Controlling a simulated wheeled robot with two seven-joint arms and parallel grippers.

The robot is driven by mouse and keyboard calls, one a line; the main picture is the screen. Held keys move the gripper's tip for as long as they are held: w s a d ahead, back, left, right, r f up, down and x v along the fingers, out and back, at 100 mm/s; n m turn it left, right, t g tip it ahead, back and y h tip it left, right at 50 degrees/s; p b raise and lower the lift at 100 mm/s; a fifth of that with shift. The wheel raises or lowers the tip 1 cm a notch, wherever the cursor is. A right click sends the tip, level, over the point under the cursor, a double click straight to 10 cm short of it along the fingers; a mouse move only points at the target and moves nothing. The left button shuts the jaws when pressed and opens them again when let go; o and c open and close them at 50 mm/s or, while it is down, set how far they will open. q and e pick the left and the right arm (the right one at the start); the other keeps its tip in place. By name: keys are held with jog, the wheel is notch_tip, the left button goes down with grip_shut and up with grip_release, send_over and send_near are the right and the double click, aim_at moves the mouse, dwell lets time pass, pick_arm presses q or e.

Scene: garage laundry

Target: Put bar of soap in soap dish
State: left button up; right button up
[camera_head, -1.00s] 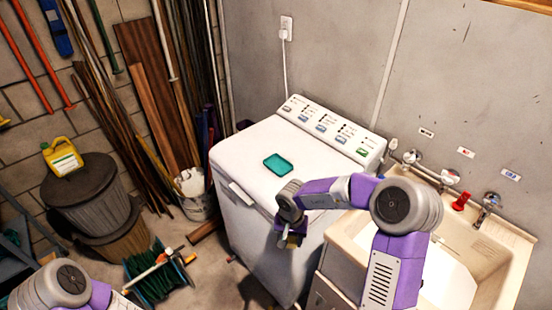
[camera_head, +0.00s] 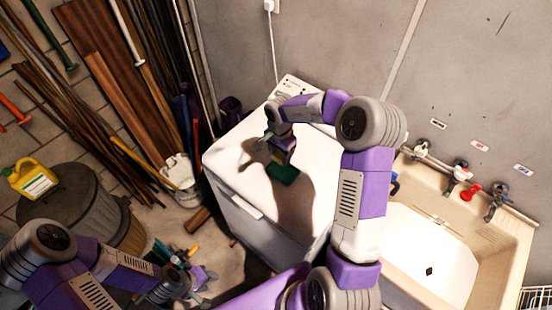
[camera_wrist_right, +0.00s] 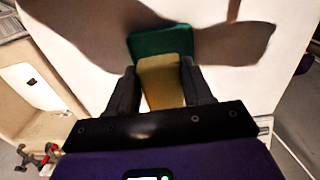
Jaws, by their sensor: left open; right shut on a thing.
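The bar of soap (camera_wrist_right: 162,80) is yellowish and sits between the fingers of my right gripper (camera_wrist_right: 162,92), which is shut on it. The soap dish (camera_head: 284,174) is a teal tray on top of the white washing machine. My right gripper (camera_head: 283,158) is over the dish and partly covers it in the head view. In the right wrist view, the dish (camera_wrist_right: 160,40) shows just beyond the soap's far end; I cannot tell whether they touch. I cannot make out the soap in the head view. My left gripper (camera_head: 206,281) is open and empty, low beside the machine.
The washing machine's top (camera_head: 228,164) is otherwise clear, with my arm's shadow across it. A utility sink (camera_head: 405,238) with taps stands to the right. A white bucket (camera_head: 180,172), a lidded bin (camera_head: 75,200) and leaning boards are to the left.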

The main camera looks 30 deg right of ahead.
aim_at(279, 176)
notch_tip(279, 176, down, 9)
jog(key=shift+s+f+b, duration=0.15)
jog(key=shift+f+b, duration=0.05)
jog(key=shift+b, duration=0.2)
jog(key=shift+s+a+f, duration=0.1)
jog(key=shift+s, duration=0.15)
jog(key=o, duration=0.8)
jog(key=shift+f, duration=0.1)
jog(key=o, duration=0.4)
jog(key=shift+w+d+f, duration=0.15)
jog(key=shift+w+d, duration=0.05)
jog(key=shift+w, duration=0.15)
jog(key=shift+s+a+r, duration=0.1)
jog(key=shift+a+r, duration=0.05)
jog(key=shift+r, duration=0.2)
notch_tip(279, 176, up, 12)
jog(key=shift+p, duration=0.6)
jog(key=shift+f, duration=0.1)
